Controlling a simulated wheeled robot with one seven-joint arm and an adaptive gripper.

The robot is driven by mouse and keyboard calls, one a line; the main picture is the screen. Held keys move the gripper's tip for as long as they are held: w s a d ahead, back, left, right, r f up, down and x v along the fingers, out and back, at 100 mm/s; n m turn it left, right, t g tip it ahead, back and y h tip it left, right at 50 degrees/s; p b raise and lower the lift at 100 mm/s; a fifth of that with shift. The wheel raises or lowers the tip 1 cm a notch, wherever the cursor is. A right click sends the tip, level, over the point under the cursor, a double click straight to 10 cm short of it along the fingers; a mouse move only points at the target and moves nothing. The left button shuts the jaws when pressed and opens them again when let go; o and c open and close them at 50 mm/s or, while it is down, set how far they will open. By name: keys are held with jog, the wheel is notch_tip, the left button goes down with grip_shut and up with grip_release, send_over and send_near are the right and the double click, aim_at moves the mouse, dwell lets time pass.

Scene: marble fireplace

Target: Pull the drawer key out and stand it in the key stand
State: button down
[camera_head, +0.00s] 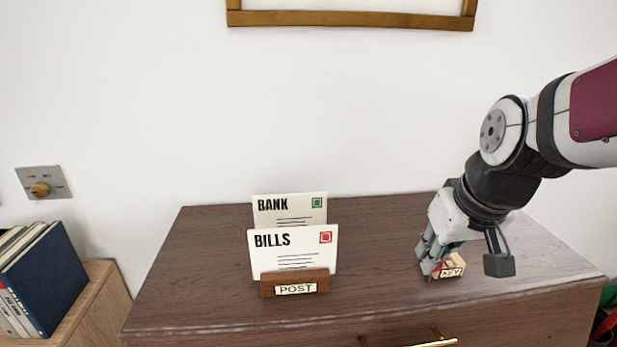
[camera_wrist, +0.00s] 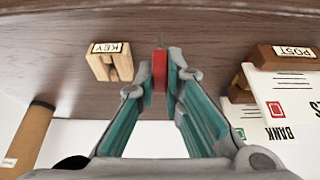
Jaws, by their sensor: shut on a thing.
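My gripper (camera_head: 428,264) is low over the dresser top, just left of the key stand (camera_head: 452,268). In the wrist view my gripper (camera_wrist: 160,78) is shut on a red piece, the head of the drawer key (camera_wrist: 160,68). A thin grey part seems to stick out beyond it. The wooden key stand (camera_wrist: 110,64), labelled KEY, stands apart from the key in that view, with dark gaps in its body. In the head view my fingers hide most of the key and part of the stand. The drawer front (camera_head: 490,334) shows only at the bottom edge.
A wooden POST holder (camera_head: 266,288) with BANK (camera_head: 262,216) and BILLS (camera_head: 262,258) cards stands left of my gripper. The dresser top (camera_head: 200,270) is clear between holder and gripper. A brass drawer handle (camera_head: 432,344) shows below. Books (camera_head: 48,280) stand far left.

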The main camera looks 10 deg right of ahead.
jog(key=w+d, duration=0.4)
jog(key=w+d+f, duration=0.1)
jog(key=w+d, duration=0.1)
jog(key=d, duration=0.1)
jog(key=shift+w, duration=0.35)
jog(key=shift+w+d, duration=0.4)
jog(key=shift+d, duration=0.05)
jog(key=shift+f, duration=1.55)
jog(key=shift+f, duration=0.1)
jog(key=c, duration=1.7)
grip_release()
jog(key=shift+f, duration=0.1)
jog(key=v, duration=1.4)
jog(key=s+a+f+t, duration=0.1)
jog(key=s+a+f, duration=0.2)
jog(key=s+a, duration=0.9)
jog(key=shift+s+a, duration=0.35)
jog(key=shift+s, duration=0.25)
